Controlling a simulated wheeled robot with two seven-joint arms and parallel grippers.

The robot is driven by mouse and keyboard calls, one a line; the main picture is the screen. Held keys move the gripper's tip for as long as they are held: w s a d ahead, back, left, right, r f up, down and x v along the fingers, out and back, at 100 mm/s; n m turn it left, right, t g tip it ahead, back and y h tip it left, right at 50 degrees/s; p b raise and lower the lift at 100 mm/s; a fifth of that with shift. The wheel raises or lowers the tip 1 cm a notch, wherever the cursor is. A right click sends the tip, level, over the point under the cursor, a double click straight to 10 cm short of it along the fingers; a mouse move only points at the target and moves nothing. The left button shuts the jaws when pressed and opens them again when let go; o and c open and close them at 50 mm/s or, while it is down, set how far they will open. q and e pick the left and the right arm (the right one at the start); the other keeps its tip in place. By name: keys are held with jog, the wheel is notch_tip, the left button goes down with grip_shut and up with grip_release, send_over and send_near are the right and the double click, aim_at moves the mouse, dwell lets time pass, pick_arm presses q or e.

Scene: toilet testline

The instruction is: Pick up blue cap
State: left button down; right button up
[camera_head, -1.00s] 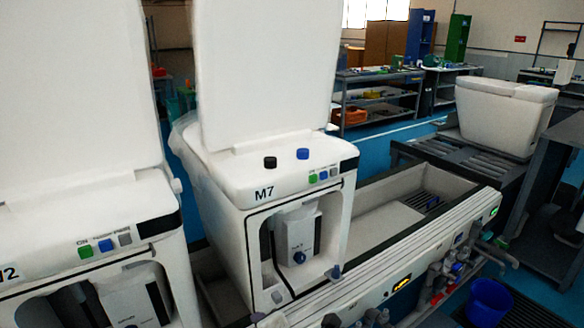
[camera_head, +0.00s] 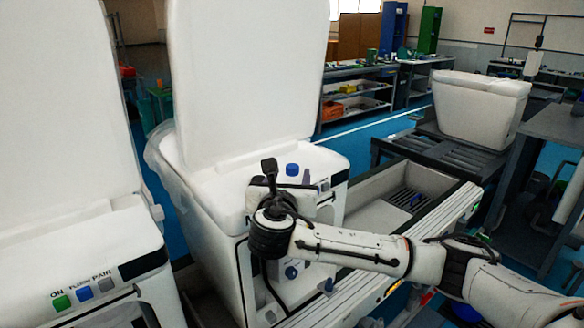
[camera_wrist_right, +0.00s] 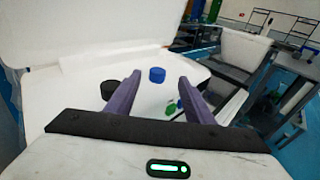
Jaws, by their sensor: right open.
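The blue cap (camera_head: 292,170) stands on the white top of the toilet unit, behind its front edge. In the right wrist view the blue cap (camera_wrist_right: 157,75) appears ahead of the fingertips and between them, apart from both. My right gripper (camera_head: 270,168) is over the front of the unit, left of the blue cap in the head view. Its two purple fingers (camera_wrist_right: 157,88) are spread, with nothing between them. My left gripper is not in view.
The raised white lid (camera_head: 240,75) stands behind the caps. A second toilet unit (camera_head: 70,235) stands at the left. A grey trough (camera_head: 390,205) lies right of the unit.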

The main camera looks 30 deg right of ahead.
aim_at(292, 169)
jog(key=x, duration=0.5)
jog(key=shift+w+f, duration=0.35)
jog(key=shift+f, duration=0.05)
jog(key=c, duration=1.1)
